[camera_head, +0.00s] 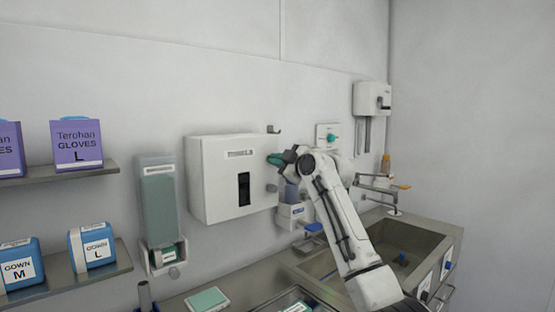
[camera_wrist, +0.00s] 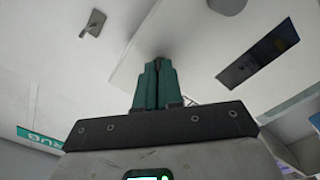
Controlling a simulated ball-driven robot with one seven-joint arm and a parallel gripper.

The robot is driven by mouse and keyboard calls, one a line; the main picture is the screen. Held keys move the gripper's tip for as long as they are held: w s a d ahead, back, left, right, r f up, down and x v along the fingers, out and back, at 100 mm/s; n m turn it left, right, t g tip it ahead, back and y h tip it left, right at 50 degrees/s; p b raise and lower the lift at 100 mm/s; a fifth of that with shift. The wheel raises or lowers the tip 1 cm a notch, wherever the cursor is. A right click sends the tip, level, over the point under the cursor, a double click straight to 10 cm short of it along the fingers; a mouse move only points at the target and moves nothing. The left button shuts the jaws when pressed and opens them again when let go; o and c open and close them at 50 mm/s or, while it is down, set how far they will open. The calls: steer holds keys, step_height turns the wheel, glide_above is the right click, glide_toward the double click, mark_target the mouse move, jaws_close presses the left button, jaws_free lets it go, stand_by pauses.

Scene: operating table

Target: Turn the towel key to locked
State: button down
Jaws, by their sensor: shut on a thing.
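The white towel dispenser (camera_head: 217,160) hangs on the wall in the middle of the head view, with a dark slot in its front. It also shows in the wrist view (camera_wrist: 195,45). My gripper (camera_head: 272,159) is at the dispenser's right side, near the upper part. In the wrist view its green fingers (camera_wrist: 157,68) are close together, with their tips at the dispenser's side face. They are shut on the towel key (camera_wrist: 157,62), of which only a small dark bit shows between the tips. How far the key is turned cannot be seen.
A grey knob (camera_head: 271,188) sits below my gripper on the dispenser's side. A wall hook (camera_head: 273,130) is above. A sink (camera_head: 405,240) with a tap (camera_head: 380,187) lies to the right.

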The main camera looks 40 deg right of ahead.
steer(key=shift+m+p, duration=1.5)
steer(key=shift+m, duration=3.4)
steer(key=c, duration=1.3)
jaws_free()
steer(key=shift+w, duration=0.1)
steer(key=s+b, duration=0.1)
steer(key=s, duration=0.4)
steer(key=s+b, duration=0.1)
steer(key=s, duration=0.5)
steer(key=shift+d+b, duration=0.2)
steer(key=shift+b, duration=0.15)
steer(key=shift+f, duration=0.1)
